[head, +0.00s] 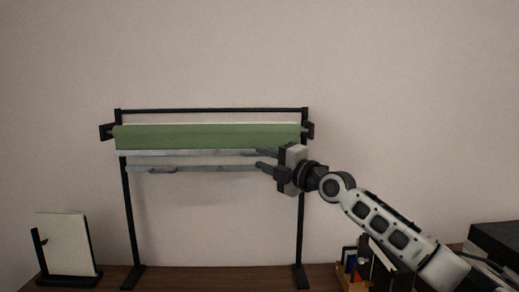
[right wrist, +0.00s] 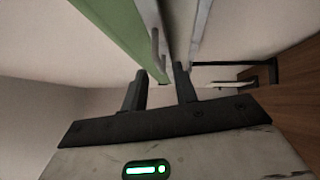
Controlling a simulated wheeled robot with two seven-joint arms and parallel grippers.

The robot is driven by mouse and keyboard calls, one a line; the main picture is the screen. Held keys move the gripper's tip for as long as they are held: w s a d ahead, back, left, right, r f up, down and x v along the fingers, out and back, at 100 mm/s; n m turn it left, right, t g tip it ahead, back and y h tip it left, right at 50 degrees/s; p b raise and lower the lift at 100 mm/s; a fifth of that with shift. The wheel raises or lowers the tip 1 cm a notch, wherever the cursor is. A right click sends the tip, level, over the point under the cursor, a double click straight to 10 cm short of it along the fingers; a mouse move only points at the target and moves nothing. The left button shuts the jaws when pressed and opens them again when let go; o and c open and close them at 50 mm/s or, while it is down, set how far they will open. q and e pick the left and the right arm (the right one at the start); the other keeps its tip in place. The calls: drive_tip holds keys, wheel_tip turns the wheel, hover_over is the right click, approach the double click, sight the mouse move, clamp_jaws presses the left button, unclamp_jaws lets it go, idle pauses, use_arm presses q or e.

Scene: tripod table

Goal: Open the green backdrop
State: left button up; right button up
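The green backdrop (head: 210,136) is a mostly rolled-up horizontal band across the upper part of a black stand (head: 128,220). My right gripper (head: 263,158) is near the bar's right end, fingers pointing left. In the right wrist view its two fingers (right wrist: 160,88) are apart, with the green band (right wrist: 118,28) and grey bar (right wrist: 200,25) beyond them. Whether a finger touches the bar is unclear. My left gripper is not in view.
A white panel in a black holder (head: 66,245) stands at the left of the brown table (head: 220,278). A small organiser with dark items (head: 352,270) stands at the right, below my right arm. The table between the stand's feet is clear.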

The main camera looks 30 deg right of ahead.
drive_tip(key=shift+x, duration=1.1)
